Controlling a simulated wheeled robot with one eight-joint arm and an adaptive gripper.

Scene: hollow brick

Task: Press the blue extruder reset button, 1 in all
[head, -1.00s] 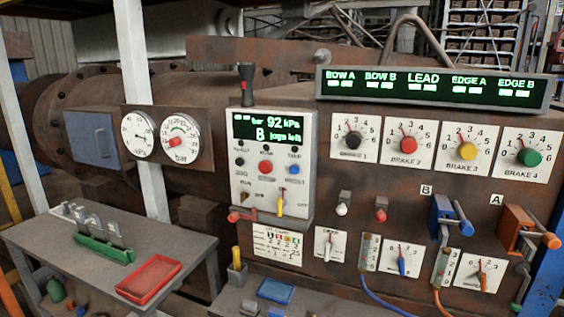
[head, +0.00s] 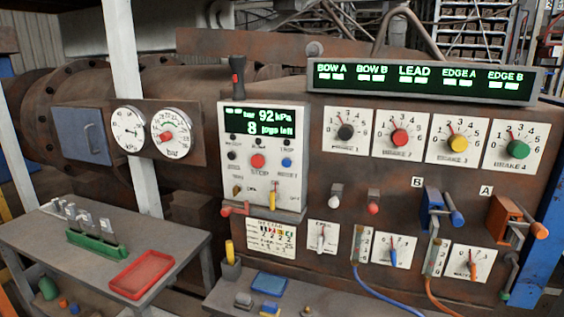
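The grey-white control panel (head: 230,191) stands upright on the rusty extruder body, left of centre in the head view. A small blue button (head: 286,162) sits at the right of its middle row, with a small label below it that is too blurred to read surely. A larger red button (head: 257,161) marked STOP is to its left. The panel's green-lit screen (head: 259,120) reads 92 kPa and 8 jogs left. Nothing covers the blue button. My gripper is not in view, so its opening and distance from the button do not show.
Several brake dials (head: 399,137) and a long lit display (head: 420,79) are to the right. A red lever (head: 235,209) and a yellow-tipped switch (head: 274,200) project from the panel's lower part. A side table (head: 60,236) holds a red tray (head: 141,275). Below is a grey shelf (head: 325,301).

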